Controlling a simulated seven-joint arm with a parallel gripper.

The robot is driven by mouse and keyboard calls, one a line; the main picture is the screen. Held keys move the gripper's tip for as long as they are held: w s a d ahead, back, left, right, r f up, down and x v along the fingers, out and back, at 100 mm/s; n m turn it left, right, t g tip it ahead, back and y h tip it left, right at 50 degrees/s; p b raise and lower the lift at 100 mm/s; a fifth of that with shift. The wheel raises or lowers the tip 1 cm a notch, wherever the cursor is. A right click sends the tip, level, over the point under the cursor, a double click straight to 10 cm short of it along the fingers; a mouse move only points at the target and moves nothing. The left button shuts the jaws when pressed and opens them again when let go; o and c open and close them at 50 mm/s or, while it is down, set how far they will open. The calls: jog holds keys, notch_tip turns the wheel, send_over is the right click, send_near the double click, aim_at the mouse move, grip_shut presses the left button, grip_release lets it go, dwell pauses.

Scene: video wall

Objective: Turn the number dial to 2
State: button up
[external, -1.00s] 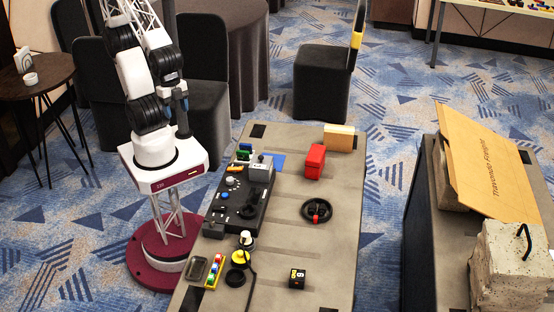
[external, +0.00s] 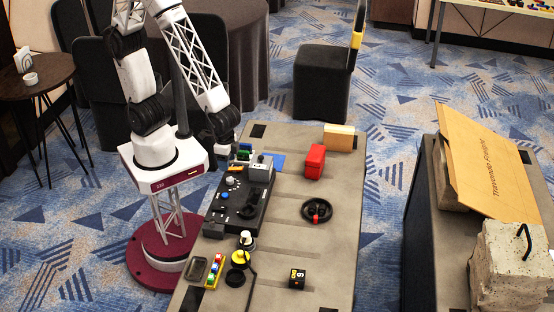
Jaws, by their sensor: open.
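A black control panel (external: 241,207) with several knobs and buttons lies along the left side of the grey table. Small round knobs (external: 231,182) show on its face, but any numbers on them are too small to read. A black cube (external: 297,279) with yellow and white number markings stands near the table's front; I cannot tell whether it is the number dial. My gripper (external: 227,150) points down at the table's far left edge, beside the green and blue blocks at the panel's far end. It is open, its fingers small and dark, and I see nothing held.
A red box (external: 315,161), a tan block (external: 339,137) and a black wheel with a red part (external: 317,210) stand on the table. A yellow button (external: 239,257) and a coloured strip (external: 214,271) lie near the front left. The table's middle is mostly clear.

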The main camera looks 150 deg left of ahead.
aim_at(230, 179)
jog(key=shift+a+f, duration=0.25)
jog(key=shift+f, duration=0.15)
jog(key=shift+f, duration=0.1)
jog(key=shift+f, duration=3.8)
jog(key=c, duration=0.9)
jog(key=shift+m, duration=2.8)
